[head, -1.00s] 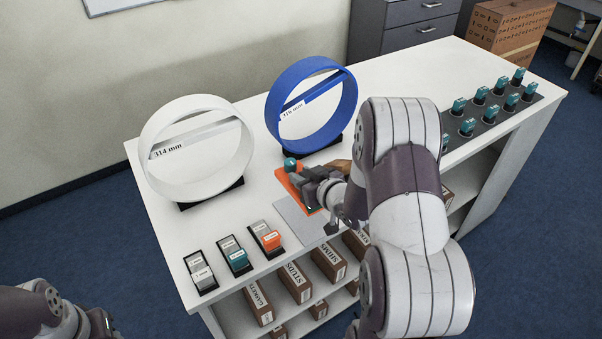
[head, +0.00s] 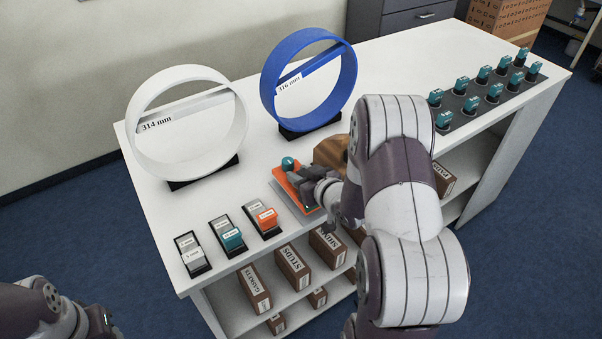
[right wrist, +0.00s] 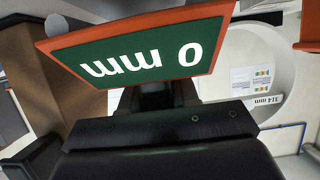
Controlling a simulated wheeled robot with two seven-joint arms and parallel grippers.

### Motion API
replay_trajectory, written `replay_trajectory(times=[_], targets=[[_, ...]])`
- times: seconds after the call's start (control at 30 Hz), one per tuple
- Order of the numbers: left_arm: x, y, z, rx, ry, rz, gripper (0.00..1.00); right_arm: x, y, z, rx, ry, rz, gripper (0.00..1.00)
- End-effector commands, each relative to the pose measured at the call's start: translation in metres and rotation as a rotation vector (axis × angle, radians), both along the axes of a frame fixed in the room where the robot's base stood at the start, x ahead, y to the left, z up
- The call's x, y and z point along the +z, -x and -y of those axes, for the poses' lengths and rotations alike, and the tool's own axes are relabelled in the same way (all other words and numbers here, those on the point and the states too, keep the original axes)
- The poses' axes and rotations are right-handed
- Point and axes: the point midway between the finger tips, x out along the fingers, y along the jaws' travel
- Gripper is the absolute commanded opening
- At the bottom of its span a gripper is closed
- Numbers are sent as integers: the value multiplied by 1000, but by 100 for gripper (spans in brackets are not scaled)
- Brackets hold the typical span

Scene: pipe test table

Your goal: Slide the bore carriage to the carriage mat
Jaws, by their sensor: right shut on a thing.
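The bore carriage (head: 302,196) is an orange piece with a teal ball knob (head: 289,163), near the table's front edge in the head view. In the right wrist view its orange-framed green plate (right wrist: 140,62) reads "0 mm" upside down, close above the jaws. My right gripper (head: 306,178) is shut on the carriage; its exact grip is partly hidden by my arm. My left gripper (head: 103,323) is at the bottom left corner, mostly cut off.
A white ring (head: 140,160) marked 314 mm and a blue ring (head: 267,92) marked 316 mm stand behind. Small labelled blocks (head: 229,238) lie left. A brown block (head: 330,150) is beside my gripper. Teal-topped pieces (head: 461,86) stand at right.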

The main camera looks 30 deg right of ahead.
Motion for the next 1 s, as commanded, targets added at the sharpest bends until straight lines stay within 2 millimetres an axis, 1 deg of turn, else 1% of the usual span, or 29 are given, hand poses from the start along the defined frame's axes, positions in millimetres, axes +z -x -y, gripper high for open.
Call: replay_trajectory(times=[0.03, 0.13, 0.57, 1.0], targets=[[-7, 0, 0, 0, 0, 0, 43, -8, 0, 0, 0, 0, 1, 0], [-10, 0, 0, 0, 0, 0, 43, -11, 0, 0, 0, 1, 2, 0], [-10, 0, 0, 0, 0, 0, 43, -11, 0, 0, 0, 1, 2, 0], [-15, 0, 0, 0, 0, 0, 43, -18, 0, 0, -1, 1, 2, 0]])
